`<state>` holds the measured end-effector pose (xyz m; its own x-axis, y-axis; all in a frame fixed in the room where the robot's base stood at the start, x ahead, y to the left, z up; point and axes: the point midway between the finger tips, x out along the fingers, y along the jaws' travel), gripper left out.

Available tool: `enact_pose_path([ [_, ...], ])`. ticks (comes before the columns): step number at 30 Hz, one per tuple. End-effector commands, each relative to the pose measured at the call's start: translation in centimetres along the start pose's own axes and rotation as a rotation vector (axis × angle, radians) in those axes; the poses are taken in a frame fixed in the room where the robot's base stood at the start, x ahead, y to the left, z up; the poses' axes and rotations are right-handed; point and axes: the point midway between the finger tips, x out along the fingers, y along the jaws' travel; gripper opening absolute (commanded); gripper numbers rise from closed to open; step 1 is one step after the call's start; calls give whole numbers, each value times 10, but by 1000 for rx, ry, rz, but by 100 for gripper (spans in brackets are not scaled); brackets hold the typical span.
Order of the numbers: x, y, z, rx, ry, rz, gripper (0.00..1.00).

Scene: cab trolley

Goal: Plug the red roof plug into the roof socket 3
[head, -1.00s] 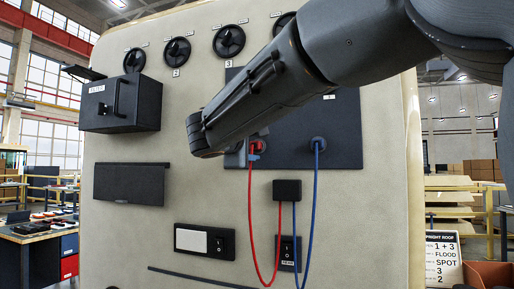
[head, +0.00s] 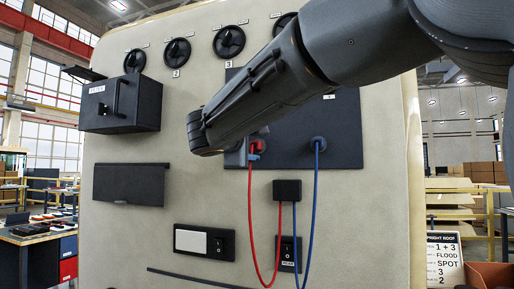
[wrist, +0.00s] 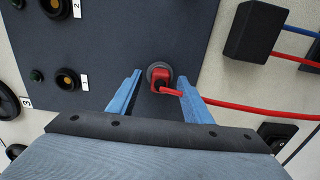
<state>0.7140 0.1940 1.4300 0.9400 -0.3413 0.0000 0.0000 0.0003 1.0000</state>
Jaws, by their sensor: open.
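The red roof plug (wrist: 161,77) sits in a round grey holder on the dark panel in the wrist view, its red cable leading right. My gripper (wrist: 159,79) is open, with one blue finger on each side of the plug. I cannot tell whether the fingers touch it. In the head view the red plug (head: 257,146) shows just past my gripper. Sockets labelled 1 (wrist: 67,80) and 2 (wrist: 55,6) are on the panel in the wrist view. I cannot make out roof socket 3; my arm covers much of the panel in the head view.
A blue plug (head: 319,144) with a blue cable sits right of the red one. Both cables hang in loops by a black box (head: 287,190). A black hooded box (head: 121,102) and round dials (head: 229,41) stick out from the trolley wall.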

Motion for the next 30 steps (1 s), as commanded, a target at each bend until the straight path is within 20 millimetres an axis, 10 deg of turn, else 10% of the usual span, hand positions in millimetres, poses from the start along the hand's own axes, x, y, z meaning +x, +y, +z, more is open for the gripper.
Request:
enact_pose_path([
  [14, 0, 0, 0, 1, 0, 0, 45],
  [23, 0, 0, 0, 0, 0, 0, 0],
  [30, -2, 0, 0, 1, 0, 0, 0],
])
